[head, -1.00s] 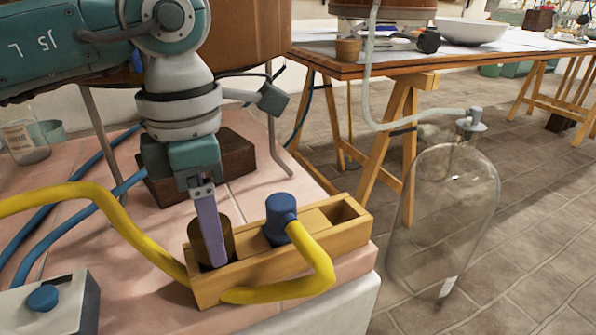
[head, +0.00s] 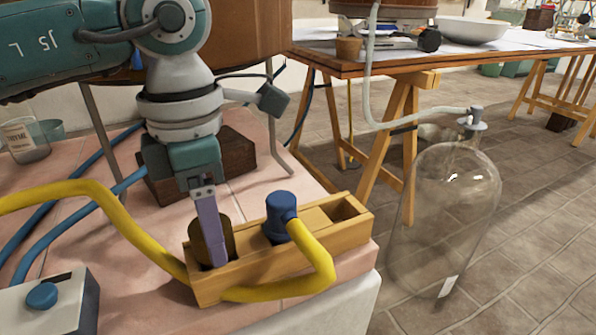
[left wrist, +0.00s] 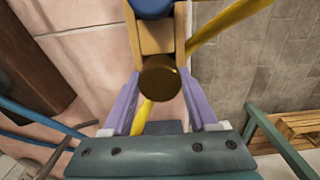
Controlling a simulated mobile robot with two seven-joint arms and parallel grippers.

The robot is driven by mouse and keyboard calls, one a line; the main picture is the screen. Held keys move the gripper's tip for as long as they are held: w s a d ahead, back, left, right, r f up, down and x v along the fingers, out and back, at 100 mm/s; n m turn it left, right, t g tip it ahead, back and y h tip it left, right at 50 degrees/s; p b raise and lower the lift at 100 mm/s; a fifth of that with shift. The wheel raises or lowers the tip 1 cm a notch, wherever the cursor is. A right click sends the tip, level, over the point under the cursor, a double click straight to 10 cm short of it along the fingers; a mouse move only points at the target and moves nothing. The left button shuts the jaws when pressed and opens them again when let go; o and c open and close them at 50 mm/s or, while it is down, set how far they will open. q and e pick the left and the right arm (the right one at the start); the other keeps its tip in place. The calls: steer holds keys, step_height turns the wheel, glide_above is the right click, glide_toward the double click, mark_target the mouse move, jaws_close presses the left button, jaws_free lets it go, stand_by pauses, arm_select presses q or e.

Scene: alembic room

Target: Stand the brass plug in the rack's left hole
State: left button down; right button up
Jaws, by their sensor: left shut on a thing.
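The brass plug (head: 229,234) is a dark brass cylinder at the left end of the wooden rack (head: 265,268). It stands about upright in or just over the left hole. The rack's front wall hides its lower end, so I cannot tell how deep it sits. My left gripper (head: 214,255) points down and is shut on the plug, with a purple finger on its near side. In the left wrist view the plug's round top (left wrist: 160,82) shows between both purple fingers. My right gripper is not in view.
A blue plug (head: 281,215) with a yellow hose (head: 318,255) fills the rack's middle; the right hole (head: 345,212) is empty. The hose runs in front of the rack. A dark wooden block (head: 215,168) lies behind. A box with a blue knob (head: 42,296) is front left.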

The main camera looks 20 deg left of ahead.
arm_select(q)
steer(key=shift+f, duration=0.2)
steer(key=shift+c, duration=0.5)
jaws_free()
steer(key=shift+r, duration=0.1)
steer(key=shift+r+p, duration=2.95)
steer(key=shift+r, duration=0.5)
